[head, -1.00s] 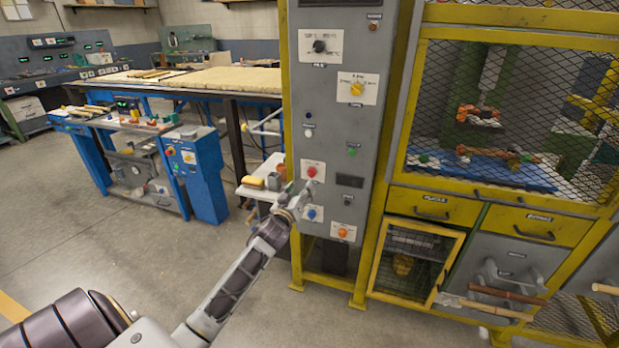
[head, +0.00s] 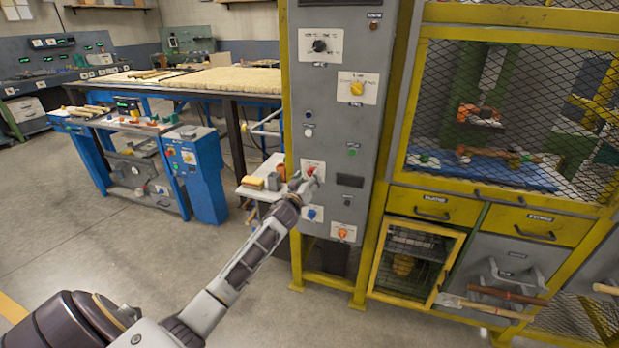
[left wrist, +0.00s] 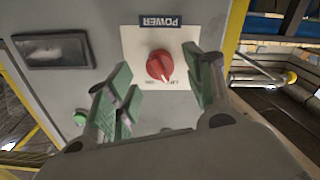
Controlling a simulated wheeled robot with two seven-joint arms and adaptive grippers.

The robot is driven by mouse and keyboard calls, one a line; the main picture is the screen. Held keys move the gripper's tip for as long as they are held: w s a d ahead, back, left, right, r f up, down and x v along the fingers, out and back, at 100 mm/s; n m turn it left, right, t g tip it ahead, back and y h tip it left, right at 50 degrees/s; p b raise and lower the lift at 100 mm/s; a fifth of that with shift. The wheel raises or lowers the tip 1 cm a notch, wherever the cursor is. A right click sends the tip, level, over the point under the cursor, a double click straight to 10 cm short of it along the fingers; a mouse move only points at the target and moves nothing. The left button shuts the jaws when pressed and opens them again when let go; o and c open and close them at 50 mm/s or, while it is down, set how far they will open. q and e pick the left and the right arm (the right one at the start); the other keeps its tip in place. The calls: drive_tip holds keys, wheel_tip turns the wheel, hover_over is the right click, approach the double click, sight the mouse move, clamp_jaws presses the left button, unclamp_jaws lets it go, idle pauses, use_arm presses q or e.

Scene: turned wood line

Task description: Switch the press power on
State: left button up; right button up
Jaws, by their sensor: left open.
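The press power switch is a red rotary knob (left wrist: 160,66) on a white plate under a POWER label (left wrist: 160,20) in the left wrist view. Its pale mark points down in that picture, near small lettering I cannot read surely. In the head view the red knob (head: 311,170) is partly covered by my left gripper (head: 304,182) on the grey control panel (head: 335,120). My left gripper (left wrist: 163,92) is open and empty. Its green-padded fingers reach toward the panel, one on each side of the knob in the picture; I see no contact. My right gripper is not in view.
A blue button (head: 313,213) and an orange button (head: 343,233) lie below the knob on the panel. A small shelf (head: 258,191) with a yellow block is to the left. The yellow mesh-fronted press cage (head: 400,150) stands to the right.

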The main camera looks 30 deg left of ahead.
use_arm(q)
drive_tip(key=shift+x, duration=0.8)
drive_tip(key=shift+w, duration=0.15)
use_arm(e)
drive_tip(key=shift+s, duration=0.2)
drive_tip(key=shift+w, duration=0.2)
use_arm(q)
drive_tip(key=shift+c, duration=0.4)
drive_tip(key=c, duration=1)
drive_tip(key=shift+o, duration=0.2)
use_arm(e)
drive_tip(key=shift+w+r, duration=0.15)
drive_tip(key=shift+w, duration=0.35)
